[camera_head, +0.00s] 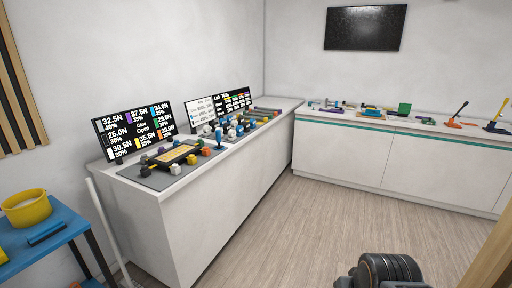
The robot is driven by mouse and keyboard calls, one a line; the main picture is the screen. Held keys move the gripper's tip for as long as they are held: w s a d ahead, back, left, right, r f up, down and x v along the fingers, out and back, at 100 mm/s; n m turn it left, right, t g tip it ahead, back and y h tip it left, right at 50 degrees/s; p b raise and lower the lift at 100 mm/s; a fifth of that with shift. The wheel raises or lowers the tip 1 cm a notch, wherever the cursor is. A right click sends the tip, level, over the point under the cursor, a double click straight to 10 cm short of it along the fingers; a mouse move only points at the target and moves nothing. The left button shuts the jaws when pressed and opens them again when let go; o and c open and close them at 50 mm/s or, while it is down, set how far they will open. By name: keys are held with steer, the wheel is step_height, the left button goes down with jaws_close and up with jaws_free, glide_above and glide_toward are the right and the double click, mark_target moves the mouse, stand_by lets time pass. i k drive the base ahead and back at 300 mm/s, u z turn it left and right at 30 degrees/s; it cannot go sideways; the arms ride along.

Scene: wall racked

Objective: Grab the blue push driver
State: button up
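Several small blue items stand among coloured pieces on the left white counter. The clearest is an upright blue tool (219,138) with a handle-like top, near the counter's front edge. It may be the blue push driver, but it is too small to be sure. A dark rounded part of my arm (388,270) shows at the bottom right, far from the counter. My gripper's fingers are not in view.
The left counter (215,210) carries screens and a dark mat (150,180). A blue table (70,222) with a yellow pot (26,209) stands at left. Another counter (350,155) with tools runs along the back. The wooden floor (300,225) between is clear.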

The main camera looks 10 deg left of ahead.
mark_target(219, 135)
steer(key=z, duration=0.3)
steer(key=i, duration=0.75)
steer(key=u, duration=0.45)
steer(key=i, duration=1.55)
steer(key=u, duration=1.5)
steer(key=i, duration=1)
steer(key=u, duration=1.2)
steer(key=i, duration=0.15)
steer(key=u, duration=0.1)
